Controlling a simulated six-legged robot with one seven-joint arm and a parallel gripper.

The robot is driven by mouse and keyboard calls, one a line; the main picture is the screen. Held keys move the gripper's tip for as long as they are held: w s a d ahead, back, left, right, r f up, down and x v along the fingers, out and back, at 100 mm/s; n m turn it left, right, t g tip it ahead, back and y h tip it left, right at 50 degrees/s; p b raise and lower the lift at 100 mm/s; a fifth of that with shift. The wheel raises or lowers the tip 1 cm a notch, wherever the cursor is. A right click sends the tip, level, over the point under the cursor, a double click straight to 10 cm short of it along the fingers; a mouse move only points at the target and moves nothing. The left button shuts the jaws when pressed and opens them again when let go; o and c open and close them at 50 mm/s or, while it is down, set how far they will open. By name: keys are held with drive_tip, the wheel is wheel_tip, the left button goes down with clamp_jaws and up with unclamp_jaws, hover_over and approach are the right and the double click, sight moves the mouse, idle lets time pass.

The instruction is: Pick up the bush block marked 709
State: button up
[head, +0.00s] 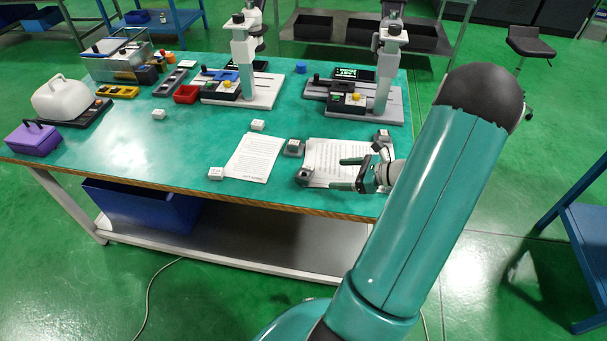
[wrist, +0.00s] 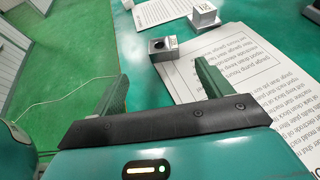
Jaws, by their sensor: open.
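Several small blocks lie on the green table, and I cannot read 709 on any of them. A grey block (head: 303,176) sits at the near left corner of the right paper sheet; a metal block (wrist: 163,48) with a dark round hole and small marking shows in the wrist view ahead of my fingers. A second block (head: 295,148) with a pale top stands behind it, and a labelled block (wrist: 204,14) shows at the top of the wrist view. Another grey block (head: 382,136) is at the sheet's far right. My gripper (head: 342,173) is open and empty above the sheet.
Two printed sheets (head: 252,157) lie near the table's front edge. White blocks (head: 215,173) stand further left. A jug (head: 62,99) and purple box (head: 33,140) are at left.

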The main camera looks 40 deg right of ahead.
sight(303, 173)
drive_tip(key=shift+s+d+f, duration=0.1)
drive_tip(key=shift+d+f, duration=0.15)
drive_tip(key=shift+f, duration=0.05)
drive_tip(key=x, duration=1.3)
drive_tip(key=shift+w+a, duration=0.1)
drive_tip(key=shift+w, duration=0.25)
drive_tip(key=shift+c, duration=0.5)
drive_tip(key=shift+r, duration=0.1)
drive_tip(key=c, duration=1.3)
drive_tip(key=shift+c, duration=0.2)
